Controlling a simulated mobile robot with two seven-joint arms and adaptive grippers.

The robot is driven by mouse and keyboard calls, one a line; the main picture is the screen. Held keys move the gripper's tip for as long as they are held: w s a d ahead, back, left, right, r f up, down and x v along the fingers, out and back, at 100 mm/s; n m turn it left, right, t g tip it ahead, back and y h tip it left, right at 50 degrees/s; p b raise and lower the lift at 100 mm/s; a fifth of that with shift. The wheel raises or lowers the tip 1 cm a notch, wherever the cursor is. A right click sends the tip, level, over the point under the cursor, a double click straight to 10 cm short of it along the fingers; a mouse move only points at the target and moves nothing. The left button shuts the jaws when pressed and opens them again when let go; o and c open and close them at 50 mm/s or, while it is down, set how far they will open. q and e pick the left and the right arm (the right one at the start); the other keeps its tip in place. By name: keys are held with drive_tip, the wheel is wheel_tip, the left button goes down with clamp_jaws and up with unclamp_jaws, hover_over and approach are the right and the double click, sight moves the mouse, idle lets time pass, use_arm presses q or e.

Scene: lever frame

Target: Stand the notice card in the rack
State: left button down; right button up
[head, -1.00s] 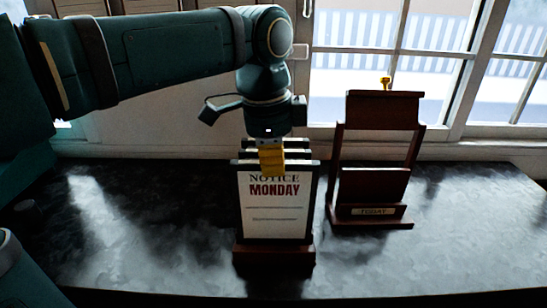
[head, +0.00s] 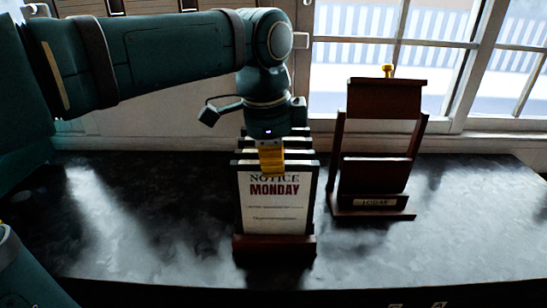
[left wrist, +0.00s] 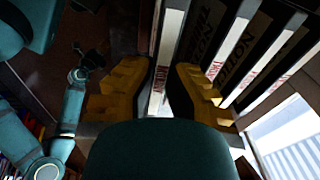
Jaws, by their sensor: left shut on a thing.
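The notice card (head: 274,207), white with "NOTICE MONDAY" in print, stands upright as the front one of several dark-framed cards in a low wooden holder (head: 274,247). My left gripper (head: 272,161) points down over it, its yellow fingers shut on the card's top edge. In the left wrist view the yellow fingers (left wrist: 166,95) lie on either side of a white card edge (left wrist: 168,60). A dark wooden rack (head: 375,172) with a label plate on its front foot stands to the right, its front ledge empty. My right gripper is not seen.
More cards (left wrist: 245,75) stand close behind the held one. A small yellow knob (head: 388,71) tops the rack. The window (head: 450,60) is behind the dark tabletop (head: 130,225). The tabletop is clear left of the holder and right of the rack.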

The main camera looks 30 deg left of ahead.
use_arm(q)
drive_tip(key=shift+f, duration=0.45)
drive_tip(key=c, duration=1.1)
unclamp_jaws()
drive_tip(key=shift+o, duration=0.2)
wheel_tip(320, 180, up, 12)
drive_tip(key=s, duration=0.1)
drive_tip(key=shift+s+a, duration=0.15)
drive_tip(key=shift+a, duration=0.1)
